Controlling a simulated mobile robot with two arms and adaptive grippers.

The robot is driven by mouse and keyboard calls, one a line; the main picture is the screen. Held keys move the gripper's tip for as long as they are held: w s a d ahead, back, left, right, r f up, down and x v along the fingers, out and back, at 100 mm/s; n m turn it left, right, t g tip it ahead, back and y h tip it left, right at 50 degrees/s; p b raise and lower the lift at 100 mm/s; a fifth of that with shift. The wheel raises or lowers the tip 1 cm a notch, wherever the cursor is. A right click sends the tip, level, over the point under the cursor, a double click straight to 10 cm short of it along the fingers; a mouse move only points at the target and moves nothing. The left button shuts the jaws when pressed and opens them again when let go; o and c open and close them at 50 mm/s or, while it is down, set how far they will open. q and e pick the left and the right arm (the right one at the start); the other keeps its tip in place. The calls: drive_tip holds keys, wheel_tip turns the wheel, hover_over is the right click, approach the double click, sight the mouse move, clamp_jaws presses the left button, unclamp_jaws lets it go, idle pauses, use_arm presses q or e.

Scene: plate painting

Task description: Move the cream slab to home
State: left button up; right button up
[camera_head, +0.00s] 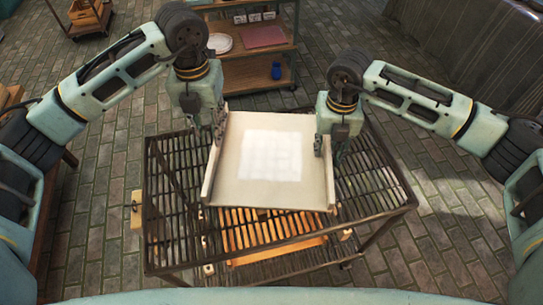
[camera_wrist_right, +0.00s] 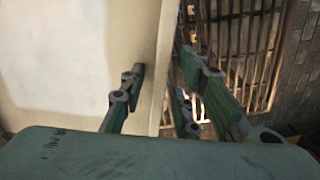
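The cream slab (camera_head: 228,165) is a wide, flat piece with raised side edges and a pale white square in its middle. It is over the dark slatted rack (camera_head: 375,190); I cannot tell whether it touches the slats. My left gripper (camera_head: 217,128) is at its left edge, pointing down, and its grip there is unclear. My right gripper (camera_head: 328,148) is at its right edge. In the right wrist view, the slab (camera_wrist_right: 75,60) has its raised edge between the fingers of my right gripper (camera_wrist_right: 162,85), with gaps visible beside it.
An orange slatted wooden piece (camera_head: 275,248) shows beneath the rack's front. Behind stands a shelf (camera_head: 238,78) with white plates (camera_head: 220,43), a pink board (camera_head: 263,36) and a blue jar (camera_head: 276,70). Brick floor (camera_head: 105,195) is open on both sides of the rack.

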drive_tip(key=shift+r, duration=0.1)
use_arm(q)
wheel_tip(320, 180, up, 4)
drive_tip(key=shift+r, duration=0.1)
use_arm(e)
wheel_tip(320, 180, up, 12)
idle(0.3)
drive_tip(key=shift+f, duration=0.2)
idle(0.3)
